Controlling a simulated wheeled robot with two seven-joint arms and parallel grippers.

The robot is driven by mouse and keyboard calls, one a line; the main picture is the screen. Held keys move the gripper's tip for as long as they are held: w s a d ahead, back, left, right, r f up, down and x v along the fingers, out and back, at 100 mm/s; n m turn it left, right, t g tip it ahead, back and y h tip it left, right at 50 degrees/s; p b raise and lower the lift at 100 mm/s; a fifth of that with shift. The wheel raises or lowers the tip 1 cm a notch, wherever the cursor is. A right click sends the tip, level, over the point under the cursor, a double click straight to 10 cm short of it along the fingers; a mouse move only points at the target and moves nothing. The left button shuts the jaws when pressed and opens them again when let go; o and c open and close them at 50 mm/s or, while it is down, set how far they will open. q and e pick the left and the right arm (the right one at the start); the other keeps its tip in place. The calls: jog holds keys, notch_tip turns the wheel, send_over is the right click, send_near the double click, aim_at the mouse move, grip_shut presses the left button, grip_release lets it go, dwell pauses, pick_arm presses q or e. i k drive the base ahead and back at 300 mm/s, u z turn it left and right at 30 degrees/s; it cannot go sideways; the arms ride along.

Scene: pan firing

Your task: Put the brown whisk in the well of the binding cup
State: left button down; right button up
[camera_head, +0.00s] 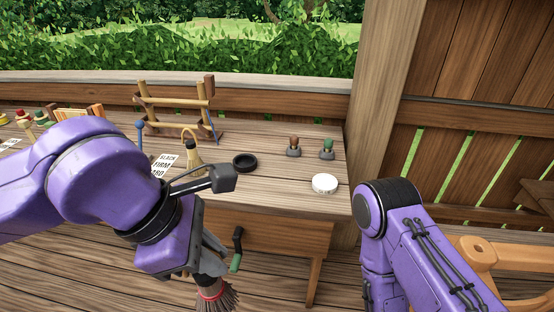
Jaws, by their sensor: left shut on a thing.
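A brush-like whisk (215,295) with dark brown bristles and a red band hangs bristles down at the bottom of the view. My left gripper (208,262) is shut on its upper part, in front of the bench and below its top; my wrist hides part of the grip. A black, round, ring-like cup with a dark hollow (245,162) stands on the bench, beyond and to the right of my left gripper. I cannot tell for certain that it is the binding cup. My right arm shows at the right, but its gripper is out of view.
The wooden bench (272,203) carries a white round disc (324,184), two small grey-based pieces with brown (293,146) and green (327,149) tops, a tan brush (194,160), a lettered card (163,166) and a wooden rack (177,106). A green-gripped handle (236,255) shows beside the whisk.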

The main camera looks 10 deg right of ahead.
aim_at(245, 164)
jog(key=z, duration=0.8)
jog(key=i, duration=1.5)
jog(key=u, duration=0.3)
